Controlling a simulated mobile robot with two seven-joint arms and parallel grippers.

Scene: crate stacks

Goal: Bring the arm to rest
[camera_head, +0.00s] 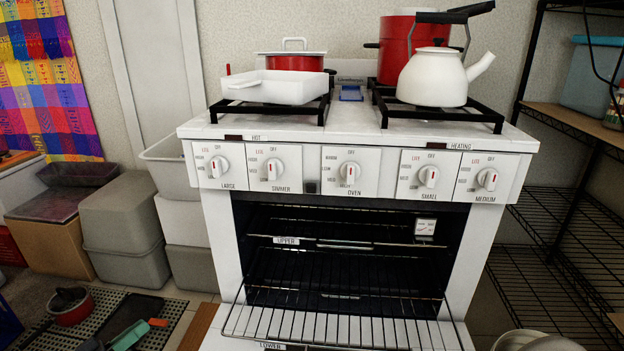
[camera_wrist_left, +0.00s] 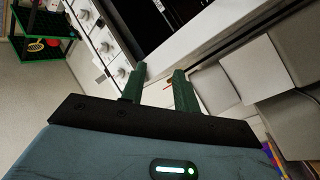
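My left gripper (camera_wrist_left: 160,72) shows in the left wrist view with its two dark green fingers apart and nothing between them. It is open and empty. Beyond the fingers, the tilted wrist view shows the white stove front with its knobs (camera_wrist_left: 84,16) and the dark oven opening. I cannot clearly make out either gripper in the head view. My right gripper is in neither view.
The white stove (camera_head: 216,245) stands ahead with its oven open and a wire rack (camera_head: 340,327) sticking out. A white kettle (camera_head: 432,78), a white pan (camera_head: 275,88) and red pots are on top. Grey bins (camera_head: 122,228) stand left, black wire shelving (camera_head: 545,300) right.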

